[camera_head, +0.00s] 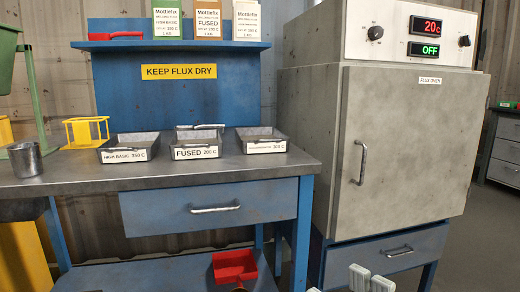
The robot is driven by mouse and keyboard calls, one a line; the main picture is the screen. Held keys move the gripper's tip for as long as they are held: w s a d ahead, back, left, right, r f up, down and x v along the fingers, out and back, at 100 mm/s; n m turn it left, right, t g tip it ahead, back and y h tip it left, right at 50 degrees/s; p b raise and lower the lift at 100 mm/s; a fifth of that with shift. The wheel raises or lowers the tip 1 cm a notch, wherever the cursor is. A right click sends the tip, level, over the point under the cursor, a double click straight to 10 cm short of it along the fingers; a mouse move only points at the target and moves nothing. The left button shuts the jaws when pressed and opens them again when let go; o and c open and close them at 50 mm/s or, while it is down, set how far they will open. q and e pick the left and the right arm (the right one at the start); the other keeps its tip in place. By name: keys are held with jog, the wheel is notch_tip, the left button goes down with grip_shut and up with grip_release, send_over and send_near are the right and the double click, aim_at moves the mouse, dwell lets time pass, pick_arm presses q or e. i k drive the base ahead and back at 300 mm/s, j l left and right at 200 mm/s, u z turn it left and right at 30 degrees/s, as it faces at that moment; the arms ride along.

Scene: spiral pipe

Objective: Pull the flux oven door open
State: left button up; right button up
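The flux oven is the large grey cabinet on the right, and its flat door (400,165) faces me and is shut. The door has a vertical metal handle (361,163) near its left edge and a "FLUX OVEN" label at its top. Pale gripper fingertips, which I take for my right gripper (370,281), show at the bottom edge below the door, well apart from the handle. Most of this gripper is cut off, so I cannot tell whether it is open. My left gripper is not clearly in view.
The oven's control panel (440,62) reads 20c and OFF. A blue drawer (390,255) is below the oven. Left of it, a workbench (90,176) holds three trays, a metal cup (25,160) and a yellow frame (86,131).

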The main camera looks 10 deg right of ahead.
aim_at(408, 139)
jog(key=z, duration=1.45)
